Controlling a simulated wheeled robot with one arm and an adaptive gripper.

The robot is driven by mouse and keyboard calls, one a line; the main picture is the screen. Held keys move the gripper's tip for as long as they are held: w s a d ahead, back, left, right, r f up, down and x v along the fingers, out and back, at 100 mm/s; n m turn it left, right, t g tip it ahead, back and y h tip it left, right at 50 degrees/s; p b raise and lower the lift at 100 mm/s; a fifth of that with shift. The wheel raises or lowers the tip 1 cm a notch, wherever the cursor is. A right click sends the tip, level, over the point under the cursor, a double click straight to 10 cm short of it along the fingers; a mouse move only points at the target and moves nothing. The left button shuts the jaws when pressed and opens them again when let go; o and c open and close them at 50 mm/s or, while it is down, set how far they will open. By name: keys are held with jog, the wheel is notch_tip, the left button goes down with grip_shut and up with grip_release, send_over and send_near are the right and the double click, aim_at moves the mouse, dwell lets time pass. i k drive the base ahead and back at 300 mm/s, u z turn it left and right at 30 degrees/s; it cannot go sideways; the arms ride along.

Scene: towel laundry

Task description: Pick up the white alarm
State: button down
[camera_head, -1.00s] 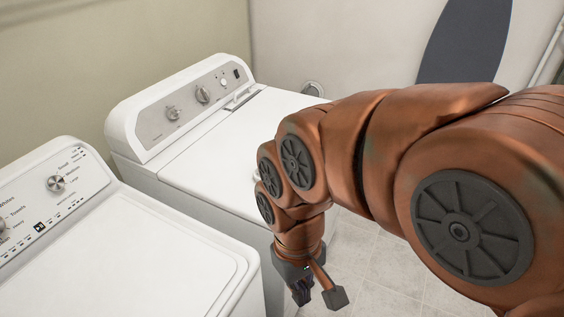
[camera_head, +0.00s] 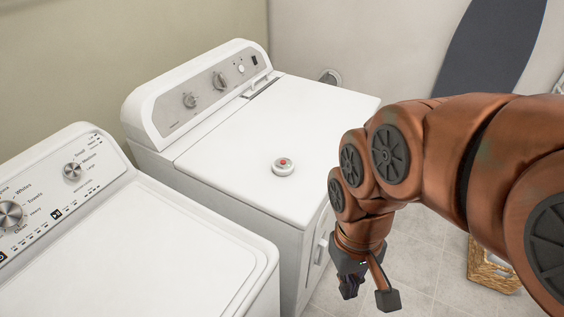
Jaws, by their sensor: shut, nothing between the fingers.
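My gripper (camera_head: 350,288) points down beyond the front right edge of that machine, to the right of and lower in the picture than the alarm. It is apart from the alarm, shut and empty. The fingertips are small and dark in this view.
A second white machine (camera_head: 150,245) with a control panel stands at the left front. A wicker basket (camera_head: 490,272) is on the tiled floor at right, partly hidden by my arm. A dark board (camera_head: 490,55) leans at the back wall. The machine top around the alarm is clear.

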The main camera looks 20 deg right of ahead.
aim_at(281, 170)
jog(key=u, duration=2.85)
jog(key=k, duration=1.1)
jog(key=z, duration=0.7)
